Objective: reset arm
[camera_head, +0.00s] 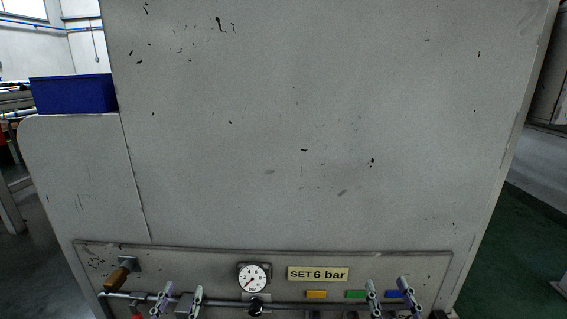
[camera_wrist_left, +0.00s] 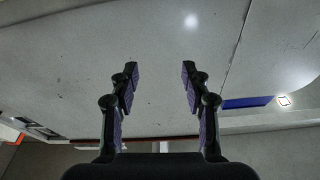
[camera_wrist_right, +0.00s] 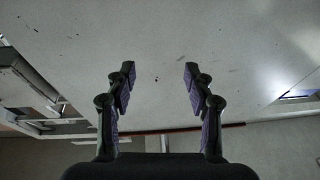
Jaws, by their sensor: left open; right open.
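My left gripper (camera_head: 179,300) is at the bottom left of the head view, in front of the lower panel of a grey machine. Its fingers are apart with nothing between them, as the left wrist view (camera_wrist_left: 160,75) also shows. My right gripper (camera_head: 390,297) is at the bottom right of the head view, in front of the same panel. Its fingers are also apart and empty, as the right wrist view (camera_wrist_right: 160,78) shows. The lower parts of both arms are cut off by the picture's bottom edge.
The grey machine wall (camera_head: 300,130) fills most of the head view. Its lower panel has a round gauge (camera_head: 253,278), a "SET 6 bar" label (camera_head: 318,274), a brass-coloured handle (camera_head: 120,276) and coloured tags, including yellow (camera_head: 316,294). A blue box (camera_head: 75,94) sits at left.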

